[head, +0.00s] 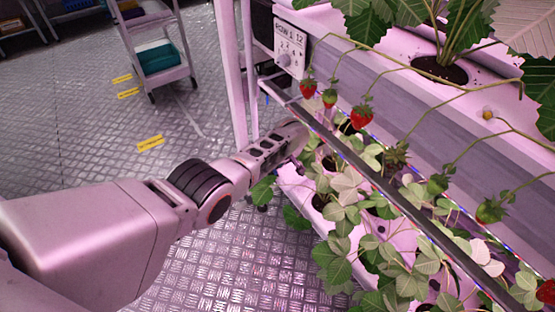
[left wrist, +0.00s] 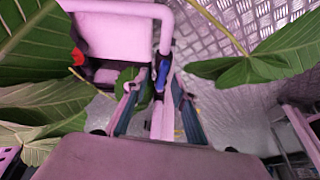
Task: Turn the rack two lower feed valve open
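My left arm reaches in from the left in the head view. A small blue handle (left wrist: 162,74), which looks like a feed valve's, lies between the fingertips, nearer the right one, on a pale pipe (left wrist: 165,25). Contact with it cannot be told. In the head view the lower valve is hidden behind my gripper. My right gripper is out of view.
Strawberry plants (head: 345,185) with red berries (head: 362,117) hang along the rack beside the gripper. A white panel (head: 290,50) with numbers and a knob is above. A cart (head: 160,60) stands at the back left. The metal floor (head: 75,120) left of the rack is mostly clear.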

